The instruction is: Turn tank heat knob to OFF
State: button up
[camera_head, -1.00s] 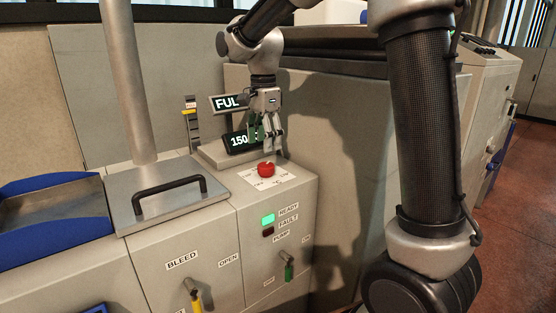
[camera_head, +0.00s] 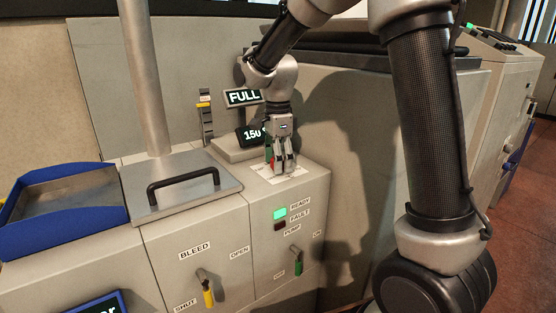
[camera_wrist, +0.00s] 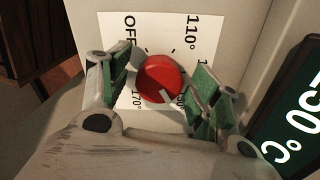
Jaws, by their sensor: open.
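The red tank heat knob (camera_wrist: 158,80) sits on a white label plate (camera_wrist: 190,28) marked OFF, 110° and 170° in the wrist view. A pale pointer mark on the knob faces the lower right of that view, away from OFF. My gripper (camera_wrist: 160,82) is open, with its green-padded fingers on either side of the knob. I cannot tell whether the pads touch it. In the head view my gripper (camera_head: 281,168) points down over the label plate and hides most of the knob.
A 150° display (camera_head: 253,134) and a FULL sign (camera_head: 243,97) stand just behind the knob. The panel front has a lit green READY lamp (camera_head: 280,213), a green PUMP lever (camera_head: 297,264) and a yellow BLEED lever (camera_head: 207,292). A lid with a black handle (camera_head: 184,185) lies to the left.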

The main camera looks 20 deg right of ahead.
jog(key=c, duration=1)
jog(key=shift+c, duration=0.2)
